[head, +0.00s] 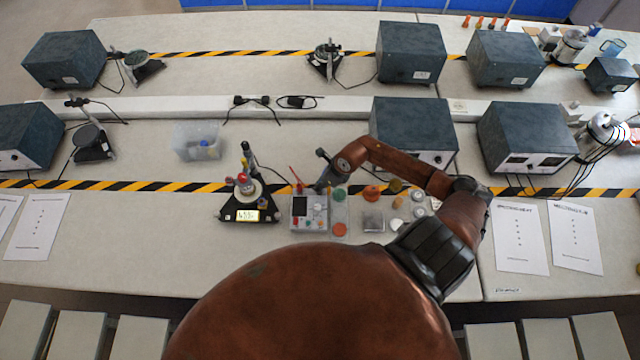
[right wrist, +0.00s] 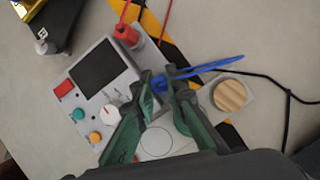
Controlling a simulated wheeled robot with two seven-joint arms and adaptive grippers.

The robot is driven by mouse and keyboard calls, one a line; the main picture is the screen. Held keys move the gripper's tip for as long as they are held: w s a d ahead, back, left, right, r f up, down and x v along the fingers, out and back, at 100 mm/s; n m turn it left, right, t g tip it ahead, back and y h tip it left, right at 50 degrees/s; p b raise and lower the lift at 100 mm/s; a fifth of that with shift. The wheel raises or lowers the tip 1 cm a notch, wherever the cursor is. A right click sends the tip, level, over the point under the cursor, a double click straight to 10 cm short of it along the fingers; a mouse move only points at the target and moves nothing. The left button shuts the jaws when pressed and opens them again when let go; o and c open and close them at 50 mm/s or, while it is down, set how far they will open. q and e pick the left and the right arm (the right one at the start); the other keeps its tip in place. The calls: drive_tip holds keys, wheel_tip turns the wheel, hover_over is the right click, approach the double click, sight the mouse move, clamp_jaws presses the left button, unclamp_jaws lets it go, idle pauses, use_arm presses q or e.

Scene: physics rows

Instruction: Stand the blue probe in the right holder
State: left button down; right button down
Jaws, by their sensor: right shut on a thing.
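The meter box (head: 309,218) has a dark screen and knobs; it also shows in the right wrist view (right wrist: 88,70). A red probe (right wrist: 127,35) stands at its upper corner. My right gripper (head: 324,183) is over the box's right side. In the right wrist view my right gripper (right wrist: 161,80) is shut on the blue probe (right wrist: 160,84), of which only a small part shows between the green fingers. My left gripper is not in view.
A clear bin (head: 196,142) stands farther left. The bench front left is mostly clear.

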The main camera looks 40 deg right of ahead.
drive_tip(key=shift+f+b, duration=0.45)
drive_tip(key=shift+f, duration=0.2)
idle(0.4)
drive_tip(key=c, duration=1.9)
unclamp_jaws()
drive_tip(key=shift+o, duration=0.5)
drive_tip(key=shift+o, duration=0.9)
drive_tip(key=shift+r, duration=0.1)
drive_tip(key=shift+r+p, duration=2.6)
drive_tip(key=shift+r, duration=1.1)
